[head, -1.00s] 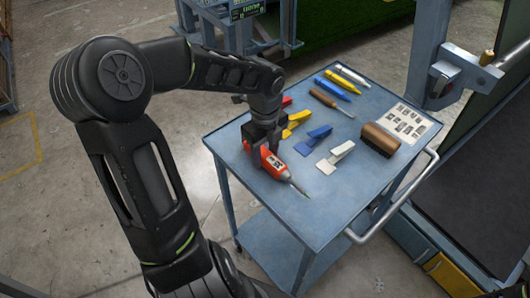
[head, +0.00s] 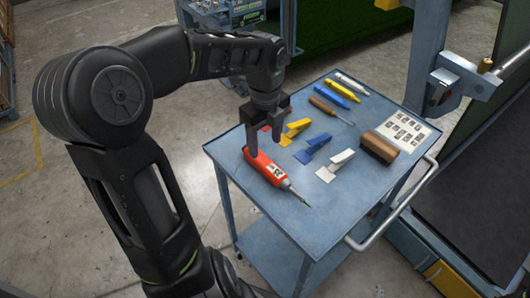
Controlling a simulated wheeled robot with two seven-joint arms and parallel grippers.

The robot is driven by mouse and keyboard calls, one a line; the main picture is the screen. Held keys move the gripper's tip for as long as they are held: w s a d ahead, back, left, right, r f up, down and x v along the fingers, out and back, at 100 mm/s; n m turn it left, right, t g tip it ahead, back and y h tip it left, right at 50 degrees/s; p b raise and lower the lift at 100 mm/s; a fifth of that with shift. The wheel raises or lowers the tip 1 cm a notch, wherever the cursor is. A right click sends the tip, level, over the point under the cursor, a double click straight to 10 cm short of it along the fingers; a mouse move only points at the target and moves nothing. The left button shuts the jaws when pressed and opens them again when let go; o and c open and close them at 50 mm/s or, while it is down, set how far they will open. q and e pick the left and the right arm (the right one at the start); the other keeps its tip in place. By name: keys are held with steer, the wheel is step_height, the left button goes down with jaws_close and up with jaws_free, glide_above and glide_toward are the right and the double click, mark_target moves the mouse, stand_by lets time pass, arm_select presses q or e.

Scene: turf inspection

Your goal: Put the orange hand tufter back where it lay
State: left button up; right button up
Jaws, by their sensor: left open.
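The orange hand tufter (head: 267,169), a red-orange body with a pale label and a thin metal tip, lies on the blue cart top (head: 330,205) near its left front edge. Its tip points to the lower right. My left gripper (head: 266,146) is open, with its fingers pointing down at the tufter's rear end. One finger overlaps the tufter's back end in the picture; whether it touches cannot be told. The tufter rests on the cart. My right gripper is not in view.
Farther back are a wooden-handled tool (head: 325,106), markers, a brown brush (head: 379,146) and a printed sheet (head: 407,128). The cart's front right is clear.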

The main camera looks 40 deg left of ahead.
arm_select(q)
step_height(320, 180, up, 4)
steer(key=shift+f, duration=0.1)
steer(key=shift+o, duration=0.4)
stand_by(1.2)
